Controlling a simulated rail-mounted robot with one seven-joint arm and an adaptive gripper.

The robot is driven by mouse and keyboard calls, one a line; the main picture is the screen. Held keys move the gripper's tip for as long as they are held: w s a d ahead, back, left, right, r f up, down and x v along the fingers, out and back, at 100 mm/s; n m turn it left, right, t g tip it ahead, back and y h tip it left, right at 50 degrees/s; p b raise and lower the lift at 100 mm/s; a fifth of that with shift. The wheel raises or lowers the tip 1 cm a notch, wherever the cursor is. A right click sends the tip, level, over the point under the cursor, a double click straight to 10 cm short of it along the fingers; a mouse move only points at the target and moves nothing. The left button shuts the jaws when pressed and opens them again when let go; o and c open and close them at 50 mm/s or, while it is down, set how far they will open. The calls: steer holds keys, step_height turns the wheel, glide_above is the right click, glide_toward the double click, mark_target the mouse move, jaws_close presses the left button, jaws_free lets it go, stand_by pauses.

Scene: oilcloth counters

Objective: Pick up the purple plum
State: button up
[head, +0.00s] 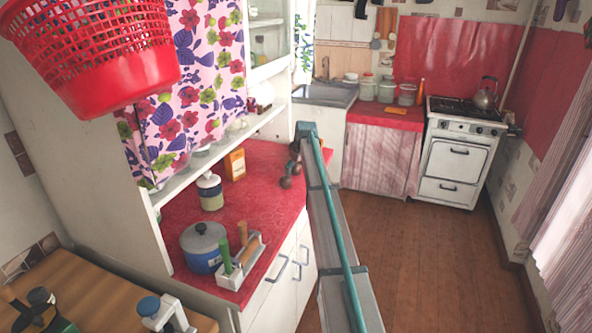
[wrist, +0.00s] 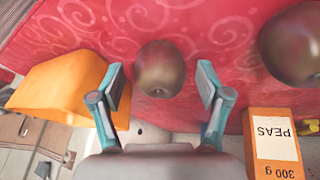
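Two round, dull brownish-purple plums lie on the red patterned counter. In the wrist view one plum (wrist: 160,68) is in front of my gripper (wrist: 160,88), centred in the gap between its two teal fingers. The fingers are spread wide and I see no contact with it. The other plum (wrist: 293,43) is larger in the picture, at the upper right, outside the fingers. In the head view the plums (head: 285,182) are small and dark, below my gripper (head: 293,152), near the counter's right edge. My arm passes close beside them.
An orange peas box (wrist: 272,148) is at the lower right of the wrist view, and an orange container (wrist: 62,85) at left. On the red counter (head: 262,213) stand a blue pot (head: 203,250), a white-lidded jar (head: 210,192) and a utensil caddy (head: 240,268). A shelf overhangs its left side.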

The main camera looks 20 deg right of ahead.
steer(key=c, duration=1.1)
